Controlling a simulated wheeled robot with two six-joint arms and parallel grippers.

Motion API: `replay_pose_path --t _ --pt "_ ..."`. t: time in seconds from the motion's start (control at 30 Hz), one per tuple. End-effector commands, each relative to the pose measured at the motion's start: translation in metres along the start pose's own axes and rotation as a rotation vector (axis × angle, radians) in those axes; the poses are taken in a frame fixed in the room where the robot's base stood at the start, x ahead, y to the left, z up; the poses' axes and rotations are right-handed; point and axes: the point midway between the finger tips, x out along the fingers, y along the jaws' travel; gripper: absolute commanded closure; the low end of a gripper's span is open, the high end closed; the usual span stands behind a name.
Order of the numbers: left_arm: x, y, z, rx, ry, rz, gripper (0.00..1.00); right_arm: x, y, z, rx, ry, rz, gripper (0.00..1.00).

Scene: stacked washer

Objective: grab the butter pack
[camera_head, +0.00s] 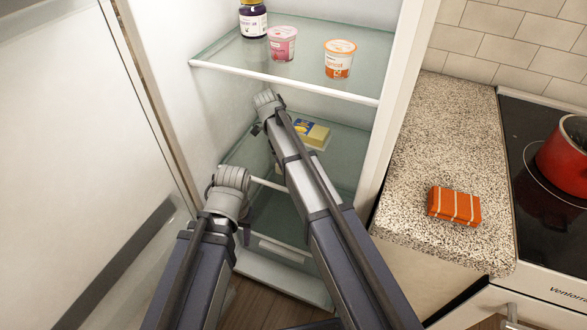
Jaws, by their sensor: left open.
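The butter pack (312,132), yellow with a blue label, lies on the glass shelf below the top one in the open fridge. My right arm reaches into the fridge and passes just left of the pack, covering part of the shelf. My left gripper (245,233) is lower and to the left of the pack, near the fridge's lower part. It is open and apart from the pack, and mostly hidden behind its own wrist.
The upper glass shelf (235,72) holds a dark jar (253,20), a pink cup (282,44) and an orange cup (340,59). The open fridge door (75,130) stands at left. At right, a counter (420,150) bears an orange striped cloth (454,206); a red pot (563,163) sits on the stove.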

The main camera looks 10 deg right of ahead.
Motion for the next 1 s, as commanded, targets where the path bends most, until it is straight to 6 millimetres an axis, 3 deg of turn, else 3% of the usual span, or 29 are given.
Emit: replay_pose_path --t 0.7,1.0 --pt "0.0050 0.0005 -0.0003 0.000 0.000 0.000 0.50 0.0045 0.0002 0.0021 0.000 0.000 0.000 0.01" --pt "0.0050 0.0005 -0.0003 0.000 0.000 0.000 0.50 0.0046 0.0002 0.0020 0.000 0.000 0.000 0.35"
